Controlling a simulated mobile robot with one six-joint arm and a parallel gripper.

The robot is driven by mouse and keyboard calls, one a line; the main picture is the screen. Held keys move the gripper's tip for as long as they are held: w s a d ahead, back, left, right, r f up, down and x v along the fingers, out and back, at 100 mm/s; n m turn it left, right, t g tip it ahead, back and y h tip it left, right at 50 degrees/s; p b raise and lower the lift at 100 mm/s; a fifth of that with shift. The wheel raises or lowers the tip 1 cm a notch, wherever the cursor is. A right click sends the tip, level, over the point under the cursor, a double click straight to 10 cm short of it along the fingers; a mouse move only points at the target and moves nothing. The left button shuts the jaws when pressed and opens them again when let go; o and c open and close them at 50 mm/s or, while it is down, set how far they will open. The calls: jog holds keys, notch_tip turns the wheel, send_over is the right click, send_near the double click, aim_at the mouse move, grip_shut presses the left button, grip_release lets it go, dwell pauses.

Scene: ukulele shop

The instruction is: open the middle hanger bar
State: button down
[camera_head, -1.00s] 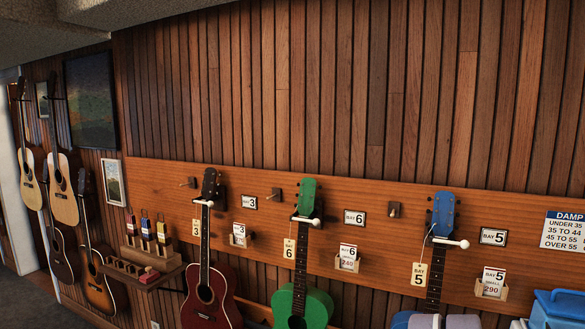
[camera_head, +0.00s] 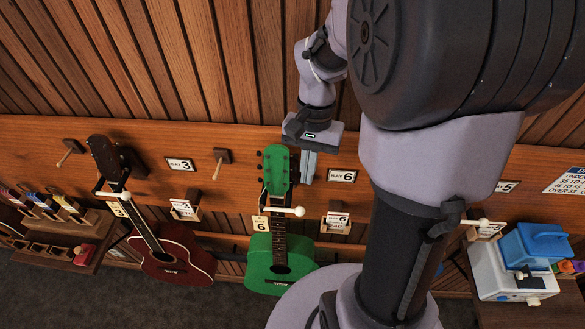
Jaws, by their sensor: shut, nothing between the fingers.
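The middle hanger bar (camera_head: 284,210) is a thin pale bar with a round white knob at its right end. It lies across the neck of the green ukulele (camera_head: 279,255), just below its green headstock. The ukulele hangs upright at the BAY 6 place. My gripper (camera_head: 308,180) points down just right of the headstock, left of the BAY 6 plate. Its fingers are together and empty. The fingertips appear above the knob in the picture, apart from it. The bar's pivot end and the hook behind the neck are hard to make out.
A dark red ukulele (camera_head: 172,262) with its own bar hangs at left. A bare wooden peg (camera_head: 222,158) juts out between them. A card holder (camera_head: 336,221) is right of the knob. My arm hides much of the right side. A blue-lidded box (camera_head: 512,270) stands lower right.

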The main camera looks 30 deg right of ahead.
aim_at(282, 210)
jog(key=w+x, duration=0.1)
jog(key=x, duration=0.6)
jog(key=shift+s+f, duration=0.15)
jog(key=shift+f, duration=0.2)
jog(key=shift+s+m, duration=0.2)
jog(key=shift+m, duration=0.1)
